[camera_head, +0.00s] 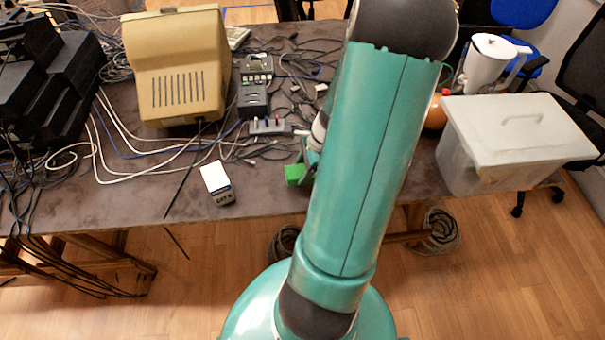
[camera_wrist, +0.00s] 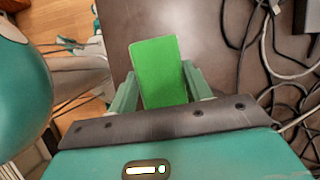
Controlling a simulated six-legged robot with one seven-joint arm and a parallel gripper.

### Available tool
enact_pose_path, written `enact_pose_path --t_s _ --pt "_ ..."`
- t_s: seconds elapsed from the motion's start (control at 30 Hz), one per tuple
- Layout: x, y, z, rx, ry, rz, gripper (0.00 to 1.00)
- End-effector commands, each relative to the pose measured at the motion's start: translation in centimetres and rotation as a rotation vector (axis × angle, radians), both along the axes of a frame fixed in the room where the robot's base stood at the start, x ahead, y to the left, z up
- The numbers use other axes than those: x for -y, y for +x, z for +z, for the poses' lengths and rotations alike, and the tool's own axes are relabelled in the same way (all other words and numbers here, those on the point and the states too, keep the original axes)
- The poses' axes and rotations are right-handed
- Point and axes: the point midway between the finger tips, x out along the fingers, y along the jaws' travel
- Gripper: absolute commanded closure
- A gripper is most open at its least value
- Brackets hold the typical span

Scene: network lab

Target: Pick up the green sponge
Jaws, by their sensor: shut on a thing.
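The green sponge (camera_wrist: 158,72) is a bright green block. In the wrist view it sits between the two fingers of my gripper (camera_wrist: 158,90), which are shut on it. In the head view the sponge (camera_head: 295,174) shows beside my arm near the table's front edge, with my gripper (camera_head: 308,165) next to it. My arm hides part of the gripper there. I cannot tell whether the sponge touches the table or is just above it.
A small white box (camera_head: 217,183) lies left of the sponge. A beige monitor (camera_head: 178,65), a power strip (camera_head: 270,127) and tangled cables fill the table (camera_head: 130,190) behind. A lidded plastic bin (camera_head: 515,140), an orange object (camera_head: 436,112) and a white pitcher (camera_head: 487,63) stand at the right.

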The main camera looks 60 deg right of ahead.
Motion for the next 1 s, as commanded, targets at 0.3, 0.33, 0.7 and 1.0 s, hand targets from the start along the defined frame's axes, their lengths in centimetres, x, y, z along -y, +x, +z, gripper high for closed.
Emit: enact_pose_path --t_s 0.3,0.33,0.7,1.0 --pt "1.0 -6.7 6.7 -0.002 -0.004 -0.006 0.72" --pt "1.1 -7.5 7.0 -0.001 -0.002 -0.006 0.72" --pt "1.9 -13.4 9.6 0.0 0.0 -0.001 0.72" --pt "1.9 -13.8 9.7 0.0 0.0 -0.001 0.72"
